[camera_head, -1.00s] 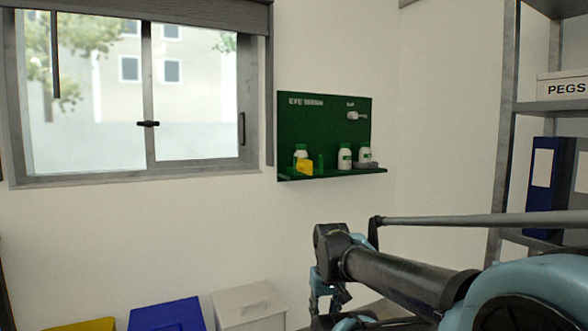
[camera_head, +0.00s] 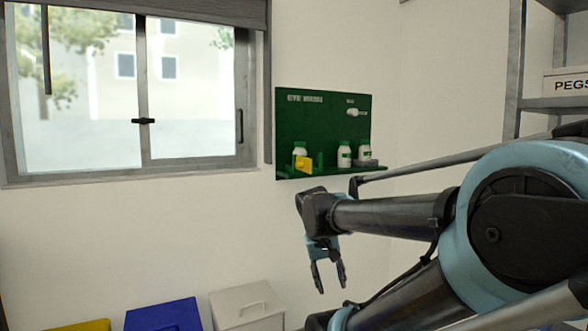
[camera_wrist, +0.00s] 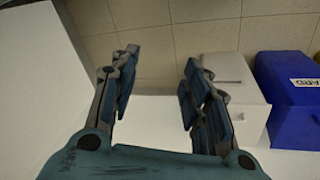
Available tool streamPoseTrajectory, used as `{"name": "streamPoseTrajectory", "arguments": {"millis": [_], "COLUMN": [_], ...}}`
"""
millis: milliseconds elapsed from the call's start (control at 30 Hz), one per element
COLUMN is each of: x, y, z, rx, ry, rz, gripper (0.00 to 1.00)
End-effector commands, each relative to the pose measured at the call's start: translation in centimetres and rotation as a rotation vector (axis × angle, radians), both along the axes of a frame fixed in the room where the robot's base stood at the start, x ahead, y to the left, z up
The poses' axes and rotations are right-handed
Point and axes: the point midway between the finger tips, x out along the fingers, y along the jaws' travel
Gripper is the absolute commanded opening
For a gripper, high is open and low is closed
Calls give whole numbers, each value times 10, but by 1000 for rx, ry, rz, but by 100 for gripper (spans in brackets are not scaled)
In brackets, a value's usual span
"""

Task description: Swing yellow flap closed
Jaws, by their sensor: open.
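A small yellow flap (camera_head: 303,163) shows at the lower left of the green eye-wash board (camera_head: 325,120) on the wall, in front of a white bottle with a green cap (camera_head: 299,149). At this distance I cannot tell how far the flap is swung. My gripper (camera_head: 331,287) hangs below and slightly right of the board, pointing down, apart from the flap. In the wrist view my gripper (camera_wrist: 158,75) has its two fingers wide apart with nothing between them. The flap and board are not in the wrist view.
Two more white bottles (camera_head: 344,154) stand on the board's shelf. A blue bin (camera_head: 165,316) and a white lidded bin (camera_head: 247,305) stand on the floor below; a yellow bin (camera_head: 80,326) is at the left. A window is left of the board, a shelf rack (camera_head: 512,70) right.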

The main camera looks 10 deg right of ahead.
Motion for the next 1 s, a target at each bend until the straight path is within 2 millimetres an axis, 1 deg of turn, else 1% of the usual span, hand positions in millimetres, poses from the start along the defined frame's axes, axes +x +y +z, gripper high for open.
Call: {"name": "streamPoseTrajectory", "arguments": {"millis": [33, 167, 300, 467, 567, 700, 767, 867, 1000], "x": [13, 44, 81, 126, 156, 196, 213, 241, 276], "y": [-3, -13, -17, -15, -8, 8, 17, 36, 68], "z": [13, 44, 78, 116, 138, 169, 181, 201, 225], "rx": [-39, -150, -269, -402, -481, -586, -627, -692, -770], "ry": [1, -10, -43, -110, -166, -264, -314, -403, -546], "rz": [-18, -85, -159, -245, -299, -372, -404, -456, -528], "gripper": [43, 43, 43, 43, 43, 43, 43, 43, 43]}}
